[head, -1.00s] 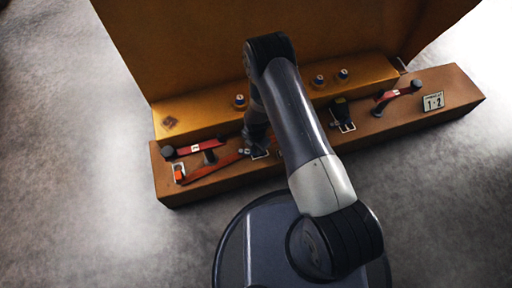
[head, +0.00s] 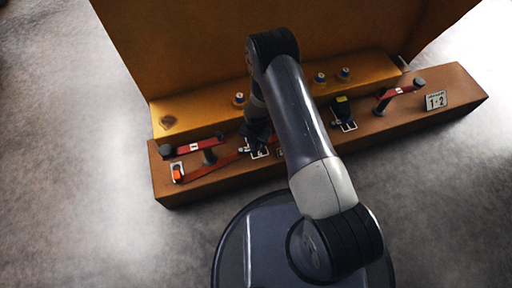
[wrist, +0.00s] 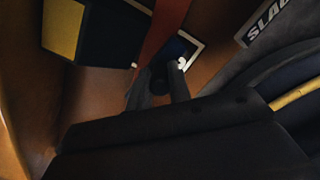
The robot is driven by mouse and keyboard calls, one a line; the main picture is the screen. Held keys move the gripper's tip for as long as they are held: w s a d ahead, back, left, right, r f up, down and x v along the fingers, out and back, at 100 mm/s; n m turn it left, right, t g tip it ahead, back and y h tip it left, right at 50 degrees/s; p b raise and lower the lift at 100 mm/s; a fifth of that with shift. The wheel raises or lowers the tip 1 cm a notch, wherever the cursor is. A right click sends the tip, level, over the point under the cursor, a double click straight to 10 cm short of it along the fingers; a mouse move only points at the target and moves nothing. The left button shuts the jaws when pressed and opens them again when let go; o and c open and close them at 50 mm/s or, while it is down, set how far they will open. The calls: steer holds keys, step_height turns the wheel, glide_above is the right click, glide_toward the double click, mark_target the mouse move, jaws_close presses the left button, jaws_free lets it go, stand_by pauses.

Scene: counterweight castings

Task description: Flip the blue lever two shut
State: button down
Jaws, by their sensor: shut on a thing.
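My gripper (wrist: 160,86) is in the middle of the wrist view, its two dark fingers closed around a small dark round end, which I take to be the blue lever two; its colour is hard to tell. Just beyond the fingers is a white-edged plate (wrist: 190,43) with a dark blue patch and a white mark, partly covered. In the head view my gripper (head: 256,132) is low over the brown bench, largely hidden by my arm, and the white-outlined plate (head: 258,153) shows just below it. The lever's full length is hidden.
Red levers (head: 196,147) lie to the left on the bench (head: 200,190), near an orange switch (head: 177,172). A black and yellow lever (head: 342,107), another red lever (head: 397,91) and a number sign (head: 436,100) stand to the right. A tall brown panel (head: 180,50) rises behind.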

steer(key=shift+w+a+n, duration=0.1)
steer(key=shift+w+n, duration=0.35)
steer(key=shift+n, duration=0.35)
steer(key=c, duration=1.3)
jaws_free()
steer(key=shift+r, duration=0.1)
